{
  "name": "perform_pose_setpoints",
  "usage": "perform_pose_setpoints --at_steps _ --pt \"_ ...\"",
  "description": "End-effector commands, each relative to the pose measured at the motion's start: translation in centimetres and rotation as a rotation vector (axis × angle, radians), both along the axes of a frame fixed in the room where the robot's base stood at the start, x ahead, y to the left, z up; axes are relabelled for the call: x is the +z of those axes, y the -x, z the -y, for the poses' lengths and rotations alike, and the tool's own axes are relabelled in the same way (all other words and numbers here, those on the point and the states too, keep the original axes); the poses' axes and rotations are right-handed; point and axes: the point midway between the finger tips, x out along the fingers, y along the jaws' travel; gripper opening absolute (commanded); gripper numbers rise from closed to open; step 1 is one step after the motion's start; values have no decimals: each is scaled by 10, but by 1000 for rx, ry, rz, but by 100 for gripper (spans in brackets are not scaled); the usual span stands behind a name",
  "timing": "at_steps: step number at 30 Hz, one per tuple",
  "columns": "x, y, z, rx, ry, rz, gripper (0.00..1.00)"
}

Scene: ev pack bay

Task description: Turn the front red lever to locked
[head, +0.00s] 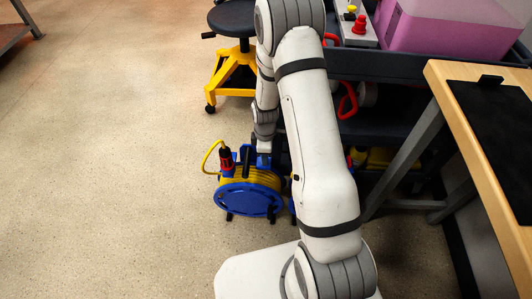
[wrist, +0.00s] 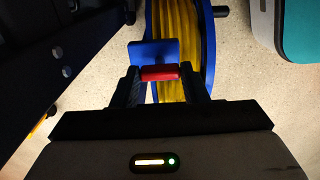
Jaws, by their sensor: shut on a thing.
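My gripper (wrist: 160,75) is shut on a short red bar, the red lever (wrist: 159,73), in the wrist view. The lever lies crosswise between the two dark fingers, in front of a blue plate (wrist: 153,50). Behind the plate is a blue reel wound with yellow cable (wrist: 178,25). In the head view the blue cable reel (head: 249,197) stands on the floor below my arm's end. The lever and fingertips cannot be made out there. Whether the lever is at locked cannot be told.
A dark cart (head: 390,68) carrying a pink case (head: 440,28) stands right of the reel. A workbench (head: 470,120) is at the right. A stool with a yellow base (head: 232,72) stands behind the reel. The floor to the left is clear.

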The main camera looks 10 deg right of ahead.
Motion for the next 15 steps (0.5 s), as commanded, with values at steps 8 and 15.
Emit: perform_pose_setpoints --at_steps 8,15 --pt "-1 2 -2 3 0 -6 47" --pt "0 1 -1 1 0 -3 62"
